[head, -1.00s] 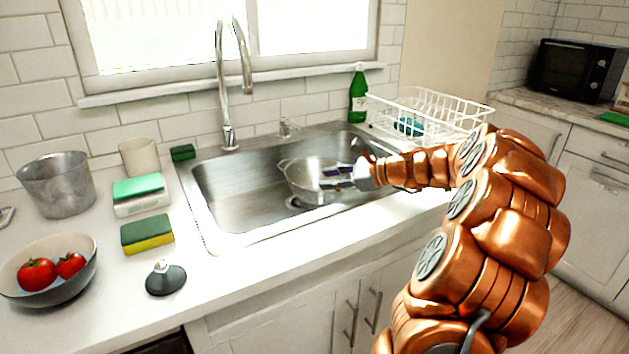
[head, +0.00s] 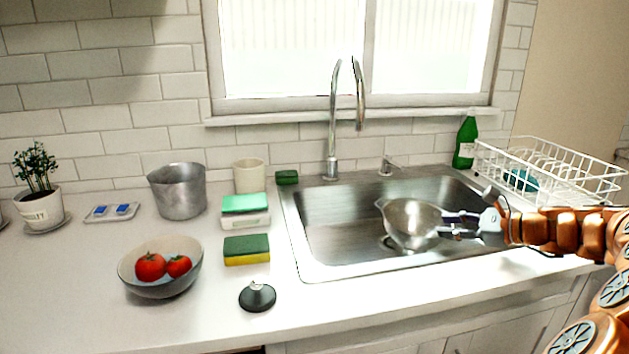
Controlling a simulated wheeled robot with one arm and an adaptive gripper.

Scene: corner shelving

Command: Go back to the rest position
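My gripper (head: 452,226) is over the right part of the sink, coming in from the right. Its two dark fingers look spread apart, pointing left at the right side of a metal bowl (head: 408,222). The bowl has small lugs on its rim and is in the sink (head: 335,215), near the drain. The fingertips overlap the bowl's right edge in the picture; I cannot tell whether they touch it. My copper-coloured arm runs off the right edge.
The tap (head: 333,120) rises behind the sink. A white dish rack (head: 560,165) and a green bottle (head: 466,140) stand at its right. Left are a sponge (head: 246,250), a black stopper (head: 257,297), a bowl with tomatoes (head: 140,287) and a metal pot (head: 178,190).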

